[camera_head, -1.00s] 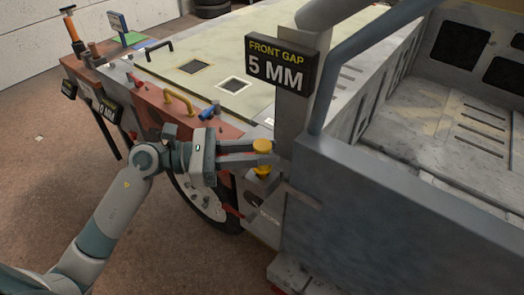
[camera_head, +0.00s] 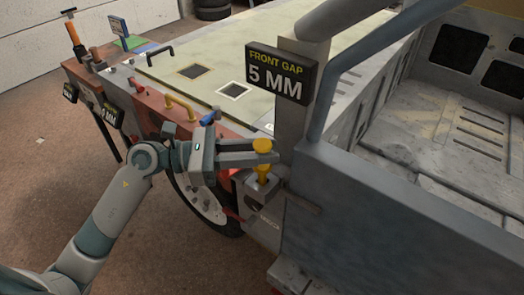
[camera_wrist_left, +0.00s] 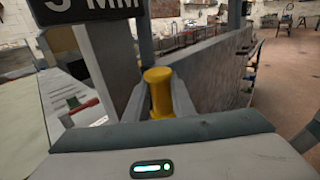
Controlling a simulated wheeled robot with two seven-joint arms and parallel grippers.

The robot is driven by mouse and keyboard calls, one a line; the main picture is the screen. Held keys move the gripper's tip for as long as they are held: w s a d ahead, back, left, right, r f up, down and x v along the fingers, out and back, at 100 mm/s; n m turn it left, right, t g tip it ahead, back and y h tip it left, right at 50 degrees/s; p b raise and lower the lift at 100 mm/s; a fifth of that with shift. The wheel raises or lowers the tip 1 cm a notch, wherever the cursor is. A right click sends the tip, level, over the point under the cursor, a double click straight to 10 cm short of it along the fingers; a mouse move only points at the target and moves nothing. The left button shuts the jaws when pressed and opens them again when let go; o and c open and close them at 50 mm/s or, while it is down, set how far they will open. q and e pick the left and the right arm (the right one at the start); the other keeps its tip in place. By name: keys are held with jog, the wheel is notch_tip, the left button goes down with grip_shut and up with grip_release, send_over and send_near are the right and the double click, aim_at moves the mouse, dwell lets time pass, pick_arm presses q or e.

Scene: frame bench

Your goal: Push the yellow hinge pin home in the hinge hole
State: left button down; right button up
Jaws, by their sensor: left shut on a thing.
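The yellow hinge pin (camera_head: 262,171) stands upright with its wide head on top. My left gripper (camera_head: 262,153) is shut on it just below the head. The pin's lower part reaches down to the grey hinge bracket (camera_head: 258,189) beside the grey frame. The hinge hole itself is hidden by the pin and bracket, so I cannot tell how deep the tip sits. In the left wrist view the pin's yellow head (camera_wrist_left: 157,77) shows between the two fingers. My right gripper is not in view.
A grey post with the "FRONT GAP 5 MM" sign (camera_head: 280,73) rises right behind the pin. A large grey panel (camera_head: 400,220) stands close on the right. A red-brown ledge with a yellow handle (camera_head: 180,107) and a blue-and-red part (camera_head: 211,116) lies to the left.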

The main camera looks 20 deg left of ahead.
pick_arm(q)
jog(key=shift+r+p, duration=0.95)
jog(key=shift+r, duration=0.55)
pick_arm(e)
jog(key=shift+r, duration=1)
pick_arm(q)
jog(key=shift+b, duration=0.6)
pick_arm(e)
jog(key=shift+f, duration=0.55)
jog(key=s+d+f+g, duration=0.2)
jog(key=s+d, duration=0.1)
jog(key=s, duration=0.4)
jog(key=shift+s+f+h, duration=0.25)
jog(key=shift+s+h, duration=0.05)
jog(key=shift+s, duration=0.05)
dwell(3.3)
